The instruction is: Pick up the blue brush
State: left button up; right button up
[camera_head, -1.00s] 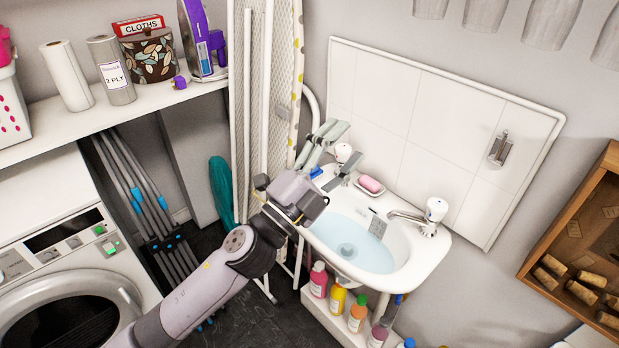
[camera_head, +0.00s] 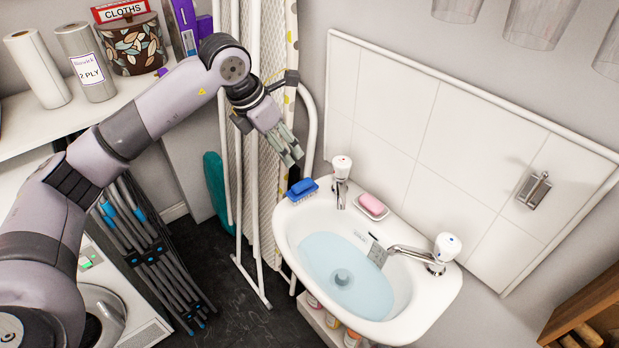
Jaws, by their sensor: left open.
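The blue brush (camera_head: 302,189) lies on the back left rim of the white sink (camera_head: 443,293), with its blue back up and paler bristles below. My left gripper (camera_head: 291,157) is open and empty. It is above and slightly left of the brush, its fingers pointing down toward it, with a visible gap between them. My right gripper is out of view.
A tap (camera_head: 341,168) stands right of the brush, and a pink soap (camera_head: 370,202) sits in a dish beyond it. A second tap (camera_head: 440,252) is further right. The ironing board (camera_head: 266,200) and white rails stand close behind my left gripper.

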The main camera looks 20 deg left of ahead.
pick_arm(q)
jog(key=p, duration=0.1)
send_near(301, 184)
jog(key=shift+x, duration=1.05)
jog(key=x, duration=0.4)
jog(key=shift+w+p, duration=0.25)
jog(key=shift+p, duration=0.15)
jog(key=shift+d+f, duration=0.1)
jog(key=shift+f, duration=0.1)
jog(key=p+x, duration=0.1)
jog(key=x, duration=0.2)
jog(key=shift+f, duration=0.35)
jog(key=shift+w+d+f, duration=0.1)
jog(key=shift+w+f, duration=0.1)
jog(key=shift+f, duration=0.3)
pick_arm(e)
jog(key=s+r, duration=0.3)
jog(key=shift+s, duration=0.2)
pick_arm(q)
jog(key=shift+c, duration=0.6)
